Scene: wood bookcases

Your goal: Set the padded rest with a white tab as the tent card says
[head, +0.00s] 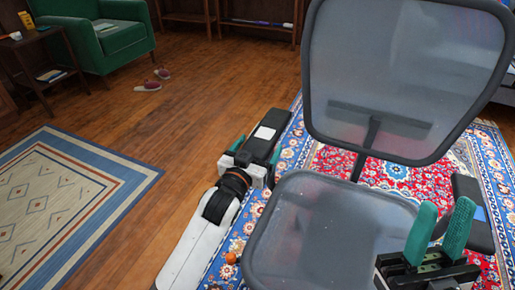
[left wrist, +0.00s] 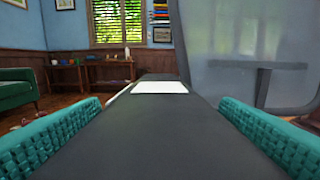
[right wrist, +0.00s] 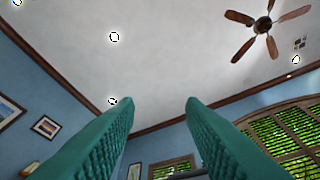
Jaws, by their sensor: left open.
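The padded rest with a white tab (head: 265,132) is a long black pad at the chair's left side, its white tab on top near the far end. My left gripper (head: 256,150) is open, with one teal finger on each side of the pad; in the left wrist view the pad (left wrist: 160,130) runs between the fingers with gaps. The other black rest, with a blue tab (head: 481,214), is on the chair's right. My right gripper (head: 440,232) is open and empty, fingers pointing up in front of the seat. I cannot make out a tent card.
The mesh office chair (head: 325,228) stands on a red and blue rug (head: 398,172). An orange ball-like thing (head: 231,258) lies by the seat. A green armchair (head: 100,35), a dark side table (head: 38,58) and slippers (head: 150,86) are further off.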

